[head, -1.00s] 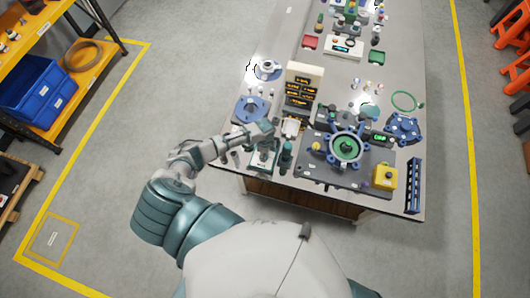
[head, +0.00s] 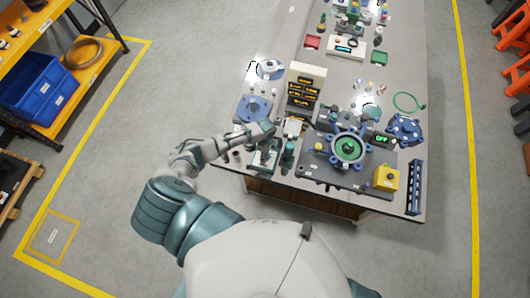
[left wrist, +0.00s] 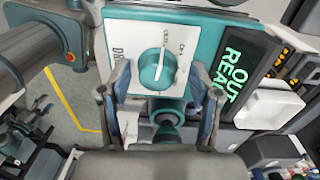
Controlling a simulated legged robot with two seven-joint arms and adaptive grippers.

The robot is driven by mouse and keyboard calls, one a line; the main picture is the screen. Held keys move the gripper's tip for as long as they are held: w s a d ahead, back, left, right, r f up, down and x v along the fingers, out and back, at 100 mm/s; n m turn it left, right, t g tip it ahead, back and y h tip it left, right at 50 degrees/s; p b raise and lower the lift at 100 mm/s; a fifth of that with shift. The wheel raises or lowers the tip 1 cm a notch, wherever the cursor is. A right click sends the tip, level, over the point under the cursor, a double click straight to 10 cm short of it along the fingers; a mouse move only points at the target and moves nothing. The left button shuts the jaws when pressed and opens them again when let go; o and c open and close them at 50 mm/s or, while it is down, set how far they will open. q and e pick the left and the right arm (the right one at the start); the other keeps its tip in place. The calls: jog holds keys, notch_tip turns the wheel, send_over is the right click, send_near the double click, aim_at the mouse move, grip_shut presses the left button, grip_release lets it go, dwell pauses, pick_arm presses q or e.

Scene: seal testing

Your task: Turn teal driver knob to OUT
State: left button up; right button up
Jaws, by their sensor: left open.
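The teal driver knob (left wrist: 157,72) sits on a white label plate (left wrist: 128,42) of a teal unit and shows in the left wrist view. A white line on the knob runs nearly up and down in the picture. The small plate lettering is too blurred to read fully. My left gripper (left wrist: 158,82) is open, its two fingers on either side of the knob; contact is unclear. In the head view my left gripper (head: 268,128) is over the table's near left corner, above the teal unit (head: 264,160). A display (left wrist: 238,66) shows green "OUT" and partly cut-off "REA". My right gripper is not in view.
A white bin (left wrist: 268,108) stands close to the right of my fingers. On the table are a blue flanged part (head: 252,109), a display stack (head: 305,90), a green-centred fixture (head: 348,148) and a yellow button box (head: 386,178). Open floor lies left of the table.

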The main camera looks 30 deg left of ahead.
pick_arm(q)
notch_tip(320, 180, up, 12)
jog(key=shift+w+a, duration=0.15)
jog(key=shift+w, duration=0.2)
jog(key=shift+f, duration=0.1)
dwell(0.4)
